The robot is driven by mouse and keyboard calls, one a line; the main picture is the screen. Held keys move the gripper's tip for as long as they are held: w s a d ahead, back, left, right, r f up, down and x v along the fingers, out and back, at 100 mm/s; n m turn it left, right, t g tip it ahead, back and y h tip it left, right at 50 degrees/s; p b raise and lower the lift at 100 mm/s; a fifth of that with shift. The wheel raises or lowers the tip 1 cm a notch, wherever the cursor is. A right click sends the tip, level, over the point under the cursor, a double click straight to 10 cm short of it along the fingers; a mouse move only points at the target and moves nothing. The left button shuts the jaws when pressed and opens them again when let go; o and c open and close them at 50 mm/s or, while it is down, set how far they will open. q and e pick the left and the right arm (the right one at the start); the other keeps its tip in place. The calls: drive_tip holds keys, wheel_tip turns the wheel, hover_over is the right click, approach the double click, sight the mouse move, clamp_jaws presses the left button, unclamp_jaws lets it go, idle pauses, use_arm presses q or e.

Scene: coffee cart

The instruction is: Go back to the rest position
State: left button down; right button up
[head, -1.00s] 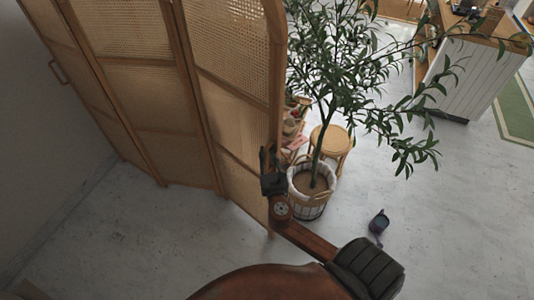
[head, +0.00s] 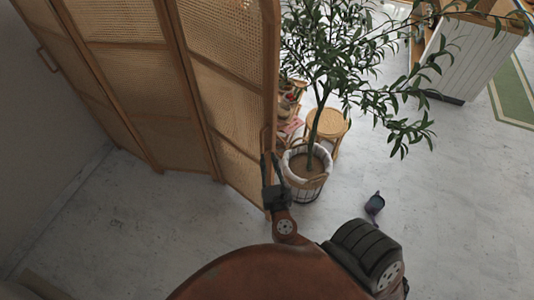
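My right gripper (head: 271,169) is in the lower middle of the head view, in front of the folding screen's right edge and left of the plant basket in the picture. Its two dark fingers point up the picture with a narrow gap between them, and I see nothing held. Whether it touches the screen I cannot tell. My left gripper is not in view.
A wood-and-cane folding screen (head: 137,95) stands at left. A potted tree in a white-lined basket (head: 305,190) stands beside a round stool (head: 327,127). A dark cup-like object (head: 375,205) is on the floor. A white counter (head: 468,55) stands at upper right. Pale floor lies open at right.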

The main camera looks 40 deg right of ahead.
drive_tip(key=shift+s, duration=0.1)
idle(0.5)
wheel_tip(320, 180, down, 20)
drive_tip(key=d+m+g+y, duration=0.1)
drive_tip(key=m+g+y, duration=0.2)
drive_tip(key=m, duration=0.1)
drive_tip(key=s+f+m+g+y, duration=0.1)
drive_tip(key=s+f+m+g, duration=0.25)
drive_tip(key=f, duration=0.75)
drive_tip(key=s+f+m+g+y, duration=0.2)
drive_tip(key=s+f+m, duration=0.15)
drive_tip(key=f, duration=0.85)
drive_tip(key=s+a+f+m+g+y, duration=0.1)
drive_tip(key=s+f+m, duration=0.4)
drive_tip(key=s, duration=0.6)
drive_tip(key=s+a+f+m+g+y, duration=0.1)
drive_tip(key=s+a+f+m+g, duration=0.2)
drive_tip(key=s+f+m, duration=0.3)
drive_tip(key=s+a+f+m+g+y, duration=0.1)
drive_tip(key=s+f+m, duration=0.5)
drive_tip(key=s+f, duration=0.6)
drive_tip(key=s+a+g, duration=0.1)
drive_tip(key=s, duration=0.2)
drive_tip(key=shift+s+f, duration=0.2)
drive_tip(key=shift+s, duration=0.2)
